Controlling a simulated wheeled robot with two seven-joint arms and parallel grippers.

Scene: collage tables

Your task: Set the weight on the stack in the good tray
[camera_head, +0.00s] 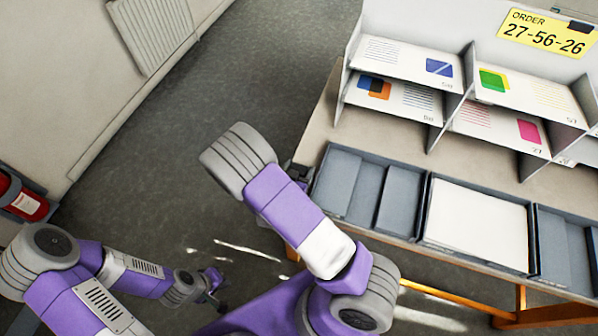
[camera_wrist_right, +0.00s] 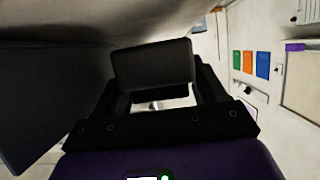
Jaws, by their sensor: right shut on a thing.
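My right gripper (camera_wrist_right: 156,84) is shut on a dark grey block, the weight (camera_wrist_right: 152,62), in the right wrist view. In the head view my right arm hides most of that gripper, and I cannot make out the weight there. A white paper stack (camera_head: 478,224) lies in the middle tray (camera_head: 424,216) on the table. No label shows which tray is the good one. My left gripper (camera_head: 214,284) is low at the lower left, away from the table; its fingers are too small to tell open or shut.
A grey tray (camera_head: 328,208) stands left of the middle one, another (camera_head: 541,247) on the right. Behind them, a divided shelf (camera_head: 466,88) holds printed sheets under a yellow order sign (camera_head: 546,33) reading 27-56-26. A red cylinder (camera_head: 24,203) is at far left. Open floor lies left of the table.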

